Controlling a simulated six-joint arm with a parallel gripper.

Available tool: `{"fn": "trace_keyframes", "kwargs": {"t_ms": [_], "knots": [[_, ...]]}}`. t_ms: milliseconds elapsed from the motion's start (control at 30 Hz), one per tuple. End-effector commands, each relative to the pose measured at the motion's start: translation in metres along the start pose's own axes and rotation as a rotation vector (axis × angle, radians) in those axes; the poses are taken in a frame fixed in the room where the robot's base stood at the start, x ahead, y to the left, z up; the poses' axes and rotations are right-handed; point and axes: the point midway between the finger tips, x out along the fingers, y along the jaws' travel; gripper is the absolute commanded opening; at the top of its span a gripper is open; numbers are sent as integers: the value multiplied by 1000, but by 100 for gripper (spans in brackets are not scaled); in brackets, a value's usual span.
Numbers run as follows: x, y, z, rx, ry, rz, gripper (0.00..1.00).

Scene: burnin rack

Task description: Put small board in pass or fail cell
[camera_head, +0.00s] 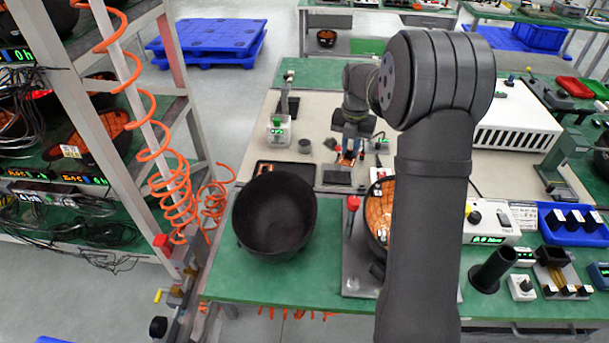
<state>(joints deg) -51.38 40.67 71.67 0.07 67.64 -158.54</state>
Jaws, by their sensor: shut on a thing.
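My gripper (348,153) points down over the light mat in the middle of the bench. It is shut on the small board (346,161), which shows as a small orange-brown patch below the fingers. The arm's wrist hides part of the grip. A flat black tray (287,178) lies to the left of it, with a small brownish piece at its left end. A dark flat block (337,178) lies just in front of the gripper. I cannot tell which of these, if any, is the pass or fail cell.
A large black bowl (275,214) stands at the front left. An orange-lined round pan (380,210) sits on a grey plate, partly behind my arm. A small device with a green display (279,131) stands at the back left. A rack (150,110) with coiled orange cable borders the left.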

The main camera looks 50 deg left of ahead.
Motion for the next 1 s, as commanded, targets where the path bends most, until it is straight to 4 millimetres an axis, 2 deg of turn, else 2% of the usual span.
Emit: {"fn": "trace_keyframes", "kwargs": {"t_ms": [200,367,800,1000], "knots": [[1,16,-1,-214,0,0,0],[6,27,-1,-266,1,0,0],[62,118,-1,-268,1,0,0],[72,135,-1,-265,0,0,0]]}}
